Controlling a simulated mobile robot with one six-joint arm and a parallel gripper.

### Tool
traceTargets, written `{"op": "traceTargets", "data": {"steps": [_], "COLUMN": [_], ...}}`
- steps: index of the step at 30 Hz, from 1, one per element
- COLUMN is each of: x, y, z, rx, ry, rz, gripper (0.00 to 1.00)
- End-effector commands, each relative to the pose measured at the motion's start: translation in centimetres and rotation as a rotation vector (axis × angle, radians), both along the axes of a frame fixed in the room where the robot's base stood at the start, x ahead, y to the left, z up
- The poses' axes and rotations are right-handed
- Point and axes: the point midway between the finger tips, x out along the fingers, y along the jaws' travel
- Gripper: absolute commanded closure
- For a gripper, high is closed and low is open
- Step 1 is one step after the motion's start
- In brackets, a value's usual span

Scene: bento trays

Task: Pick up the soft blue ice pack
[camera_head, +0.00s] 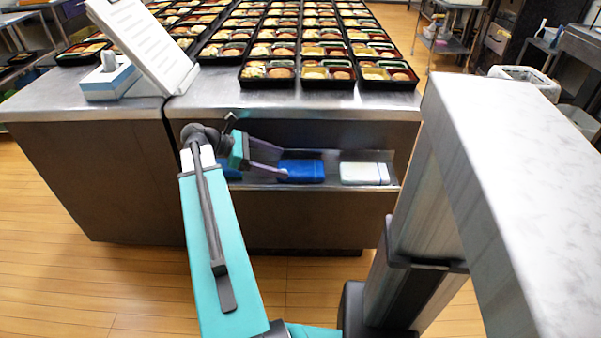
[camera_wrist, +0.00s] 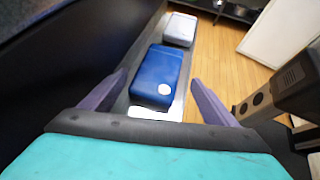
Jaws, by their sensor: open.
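A blue ice pack (camera_head: 302,171) lies on the metal shelf in the recess of the counter front. In the wrist view this blue pack (camera_wrist: 155,72), with a pale round spot on its near end, lies between and beyond my open fingers. My gripper (camera_head: 283,163) is at the shelf opening, at the left end of this pack. It is open and empty in the wrist view (camera_wrist: 160,79). I cannot tell whether a finger touches the pack. Part of another blue item (camera_head: 231,173) shows to the left, mostly hidden by my gripper.
A white pack (camera_head: 365,174) lies on the same shelf to the right, with a gap between. The counter top (camera_head: 215,98) overhangs the shelf and bears many bento trays (camera_head: 267,72). A tissue box (camera_head: 110,80) and a white stand (camera_head: 145,45) are at its left.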

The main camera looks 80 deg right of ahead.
Motion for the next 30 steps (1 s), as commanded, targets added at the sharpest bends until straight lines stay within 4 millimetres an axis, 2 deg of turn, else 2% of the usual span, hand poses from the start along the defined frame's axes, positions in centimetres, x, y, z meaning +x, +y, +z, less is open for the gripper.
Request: {"op": "traceTargets", "data": {"steps": [4,19,30], "x": [-1.1,-1.7,-5.1], "y": [-0.3,-0.5,-1.7], "z": [-0.6,-0.9,-2.7], "rx": [0.000,0.000,0.001], "ry": [0.000,0.000,0.000], "rz": [-0.001,-0.002,-0.003], "gripper": [0.19,0.19,0.19]}}
